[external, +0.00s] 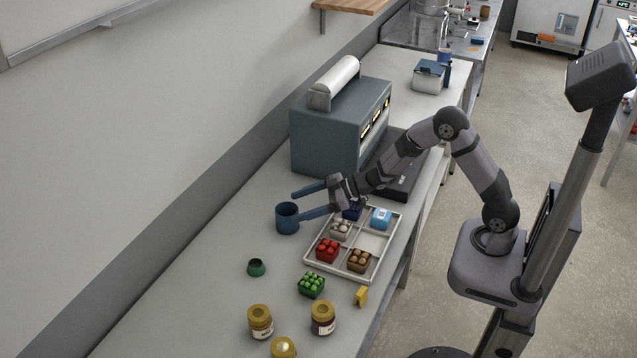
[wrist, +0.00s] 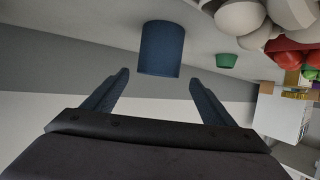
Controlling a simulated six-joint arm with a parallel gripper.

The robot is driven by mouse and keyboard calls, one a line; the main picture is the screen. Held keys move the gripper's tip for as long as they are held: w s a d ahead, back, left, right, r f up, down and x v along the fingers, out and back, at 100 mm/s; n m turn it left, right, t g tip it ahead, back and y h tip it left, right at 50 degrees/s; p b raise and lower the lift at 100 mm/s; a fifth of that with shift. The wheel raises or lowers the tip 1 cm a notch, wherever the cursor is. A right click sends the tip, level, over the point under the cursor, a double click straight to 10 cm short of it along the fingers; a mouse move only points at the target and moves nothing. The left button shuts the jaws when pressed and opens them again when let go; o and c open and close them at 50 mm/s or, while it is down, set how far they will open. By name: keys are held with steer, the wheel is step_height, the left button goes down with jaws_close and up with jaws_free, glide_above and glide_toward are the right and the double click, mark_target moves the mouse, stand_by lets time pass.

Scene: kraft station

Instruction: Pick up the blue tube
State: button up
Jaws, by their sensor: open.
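The blue tube (external: 287,219) stands upright on the bench, to the left of the divided tray. It also shows in the wrist view (wrist: 162,48), just ahead of the fingertips and between their lines. My gripper (external: 309,203) is open and empty, with its two blue fingers spread toward the tube. In the external view one fingertip appears close beside the tube; I cannot tell if it touches. In the wrist view (wrist: 159,78) a gap shows between the fingertips and the tube.
A white divided tray (external: 308,262) with small filled boxes lies beside my gripper. A grey machine (external: 325,130) stands behind. A green cup (external: 257,267), a green box (external: 311,285) and several jars (external: 260,321) stand nearer the front. The bench left of the tube is clear.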

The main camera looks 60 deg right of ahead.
mark_target(287, 210)
steer(key=shift+w, duration=0.1)
steer(key=shift+p+x, duration=0.95)
steer(key=shift+x, duration=1.55)
steer(key=shift+d, duration=0.1)
steer(key=shift+c, duration=0.7)
steer(key=c, duration=0.9)
